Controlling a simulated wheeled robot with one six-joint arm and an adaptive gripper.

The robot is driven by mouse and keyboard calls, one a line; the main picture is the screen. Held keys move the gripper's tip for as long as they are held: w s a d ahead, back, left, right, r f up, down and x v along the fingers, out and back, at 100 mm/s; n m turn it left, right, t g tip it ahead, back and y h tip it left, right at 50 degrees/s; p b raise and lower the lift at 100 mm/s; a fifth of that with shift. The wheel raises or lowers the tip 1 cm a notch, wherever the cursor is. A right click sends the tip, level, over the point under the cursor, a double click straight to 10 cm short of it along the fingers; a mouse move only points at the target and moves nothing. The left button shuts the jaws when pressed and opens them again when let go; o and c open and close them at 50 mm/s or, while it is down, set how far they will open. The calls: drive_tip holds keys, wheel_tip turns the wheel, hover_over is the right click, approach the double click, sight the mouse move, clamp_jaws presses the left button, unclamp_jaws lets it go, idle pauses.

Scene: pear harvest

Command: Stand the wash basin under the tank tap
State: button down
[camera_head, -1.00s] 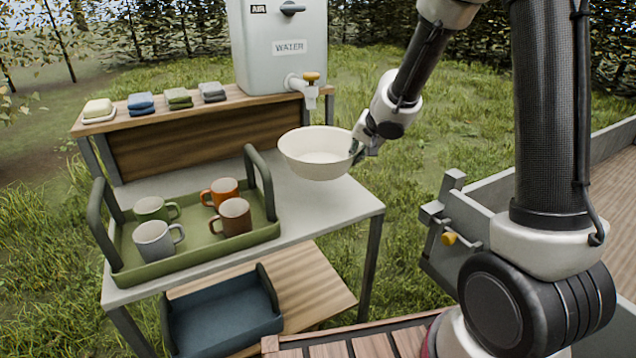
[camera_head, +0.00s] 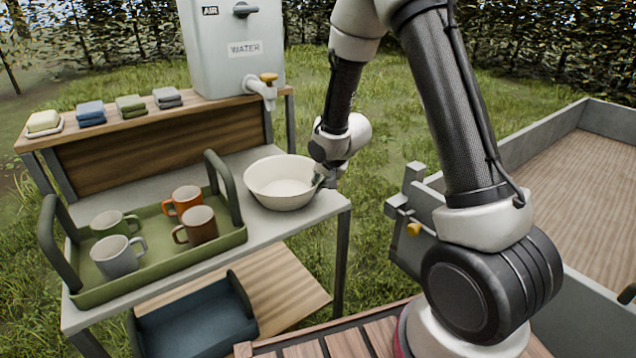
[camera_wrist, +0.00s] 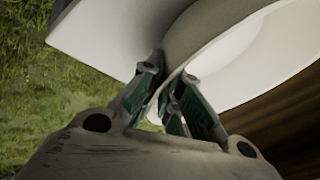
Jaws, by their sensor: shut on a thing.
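The white wash basin (camera_head: 281,184) is upright at the right end of the grey tabletop, in front of the water tank; whether its base touches the top I cannot tell. My gripper (camera_head: 322,177) is shut on the basin's right rim. In the wrist view my gripper (camera_wrist: 168,100) has one finger on each side of the wall of the basin (camera_wrist: 235,50). The grey tank (camera_head: 236,45) stands on the raised back shelf, with its tap (camera_head: 264,90) at its lower right. The tap's spout hangs behind and above the basin's far rim.
A green tray (camera_head: 160,262) with several mugs stands left of the basin. A blue tray (camera_head: 195,325) sits on the lower shelf. A grey-walled cargo bed (camera_head: 560,190) is at the right.

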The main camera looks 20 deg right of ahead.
drive_tip(key=c, duration=2.1)
unclamp_jaws()
drive_tip(key=shift+f, duration=0.15)
drive_tip(key=o, duration=0.5)
drive_tip(key=shift+c, duration=0.2)
